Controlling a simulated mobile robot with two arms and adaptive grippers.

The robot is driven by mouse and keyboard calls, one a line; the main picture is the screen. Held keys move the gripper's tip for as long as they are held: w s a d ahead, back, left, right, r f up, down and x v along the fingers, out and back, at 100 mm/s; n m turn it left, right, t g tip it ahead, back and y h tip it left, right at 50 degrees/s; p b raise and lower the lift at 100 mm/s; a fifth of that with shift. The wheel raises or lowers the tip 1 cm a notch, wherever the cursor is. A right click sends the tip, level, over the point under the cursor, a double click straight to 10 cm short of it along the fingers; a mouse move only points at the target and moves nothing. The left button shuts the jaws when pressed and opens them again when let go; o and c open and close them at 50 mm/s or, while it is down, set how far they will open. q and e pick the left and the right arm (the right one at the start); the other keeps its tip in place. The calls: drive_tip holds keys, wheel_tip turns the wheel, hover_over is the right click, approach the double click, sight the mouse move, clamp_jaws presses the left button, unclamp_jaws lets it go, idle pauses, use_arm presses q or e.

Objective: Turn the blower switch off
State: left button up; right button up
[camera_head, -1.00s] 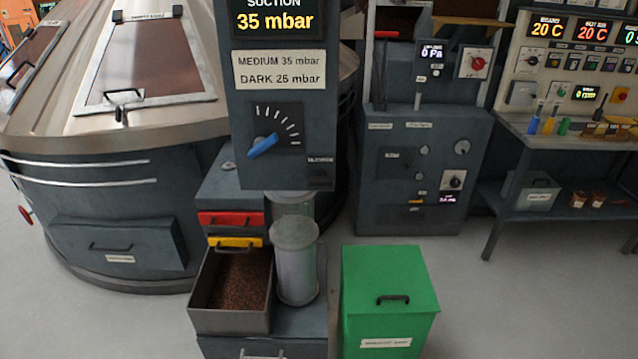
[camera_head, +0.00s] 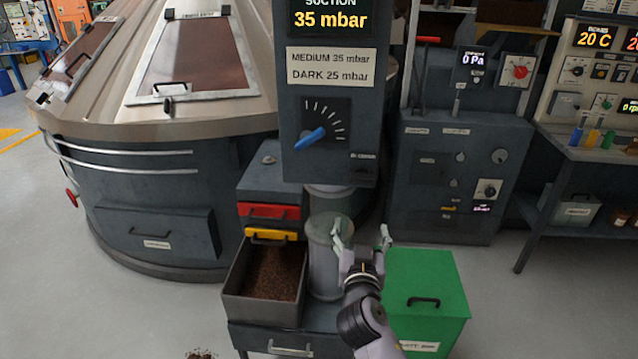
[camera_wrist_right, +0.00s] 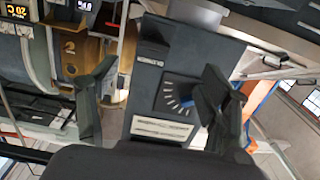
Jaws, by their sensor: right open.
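The suction panel (camera_head: 330,100) reads 35 mbar and carries a blue-pointer dial (camera_head: 310,138). At its lower right are a small label, too blurred to read surely, and a dark switch-like fitting (camera_head: 362,171), perhaps the blower switch; its position cannot be told. My right gripper (camera_head: 361,232) is open and empty below and in front of the panel, its fingers pointing up. In the right wrist view the panel (camera_wrist_right: 165,70) shows upside down between the fingers, with the dark fitting (camera_wrist_right: 155,45) apart from them. My left gripper is not in view.
A glass cylinder (camera_head: 325,270) stands under the panel, beside a bin of beans (camera_head: 262,305). A green box (camera_head: 430,270) is to the right, behind my arm. Red (camera_head: 270,211) and yellow (camera_head: 270,235) handles sit left of the cylinder. A large round machine (camera_head: 140,200) fills the left.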

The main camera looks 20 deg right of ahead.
drive_tip(key=r, duration=0.2)
drive_tip(key=p, duration=0.2)
approach(362, 181)
drive_tip(key=p+x, duration=0.2)
drive_tip(key=x, duration=0.6)
drive_tip(key=shift+w+p, duration=0.1)
drive_tip(key=shift+p, duration=0.25)
drive_tip(key=shift+x, duration=0.85)
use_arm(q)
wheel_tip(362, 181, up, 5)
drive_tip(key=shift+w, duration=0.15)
use_arm(e)
drive_tip(key=shift+c, duration=0.4)
drive_tip(key=c, duration=1.1)
drive_tip(key=shift+o, duration=0.2)
